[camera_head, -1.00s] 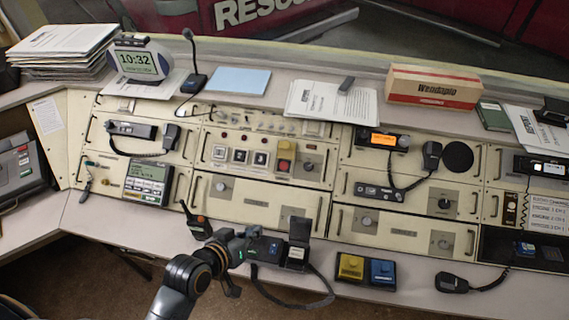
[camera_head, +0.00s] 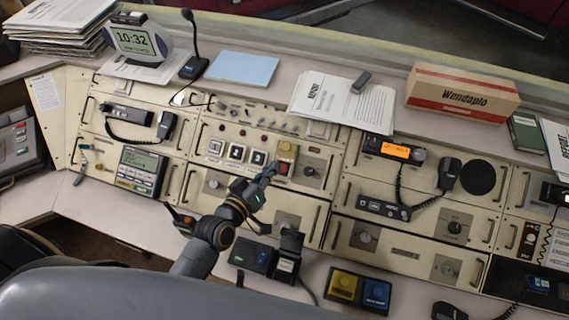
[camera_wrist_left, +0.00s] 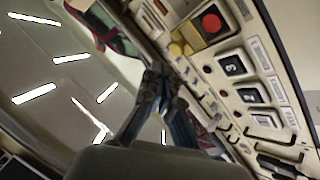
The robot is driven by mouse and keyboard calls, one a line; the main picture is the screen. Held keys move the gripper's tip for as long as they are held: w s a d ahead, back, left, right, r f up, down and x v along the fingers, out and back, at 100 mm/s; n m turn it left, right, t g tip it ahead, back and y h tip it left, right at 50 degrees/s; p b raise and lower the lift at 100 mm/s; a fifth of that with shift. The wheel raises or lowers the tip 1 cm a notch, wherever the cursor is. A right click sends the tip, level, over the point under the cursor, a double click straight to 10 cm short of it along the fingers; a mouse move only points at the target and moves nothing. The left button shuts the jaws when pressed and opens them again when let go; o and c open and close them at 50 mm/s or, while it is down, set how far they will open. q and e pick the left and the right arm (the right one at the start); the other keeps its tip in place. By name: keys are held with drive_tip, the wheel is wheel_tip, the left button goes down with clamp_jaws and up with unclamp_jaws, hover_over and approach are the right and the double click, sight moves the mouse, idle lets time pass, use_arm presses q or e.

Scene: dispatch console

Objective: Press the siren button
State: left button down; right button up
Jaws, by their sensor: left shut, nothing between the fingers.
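A red button (camera_head: 283,169) sits below a yellow block (camera_head: 287,150) on the console's upper panel. The red button also shows in the left wrist view (camera_wrist_left: 211,22), near the top. I cannot read a siren label. My left gripper (camera_head: 271,169) is shut and empty, with its fingertips close beside the red button in the head view; it partly overlaps that area, and I cannot tell whether it touches. In the left wrist view the closed fingers (camera_wrist_left: 156,75) point up the picture, with the red button up and to the right. My right gripper is not in view.
A radio (camera_head: 393,149) and handset (camera_head: 449,172) lie further right. Papers (camera_head: 341,101) and a cardboard box (camera_head: 461,93) rest on the ledge above.

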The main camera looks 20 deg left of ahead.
sight(283, 168)
use_arm(q)
drive_tip(key=w+f+b, duration=0.1)
drive_tip(key=f+b, duration=0.1)
drive_tip(key=w+f+b, duration=0.1)
drive_tip(key=f+b, duration=0.1)
drive_tip(key=w+f+b, duration=0.2)
drive_tip(key=b, duration=0.1)
drive_tip(key=shift+w+d+f, duration=0.1)
drive_tip(key=shift+f, duration=0.2)
drive_tip(key=shift+w+f, duration=0.25)
drive_tip(key=shift+w+f+b, duration=0.2)
drive_tip(key=shift+b, duration=0.15)
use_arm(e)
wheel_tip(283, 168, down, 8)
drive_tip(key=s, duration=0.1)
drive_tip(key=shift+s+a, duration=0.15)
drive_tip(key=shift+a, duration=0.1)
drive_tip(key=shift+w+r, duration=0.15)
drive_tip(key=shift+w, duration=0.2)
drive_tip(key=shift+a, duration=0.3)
use_arm(q)
drive_tip(key=shift+f, duration=0.15)
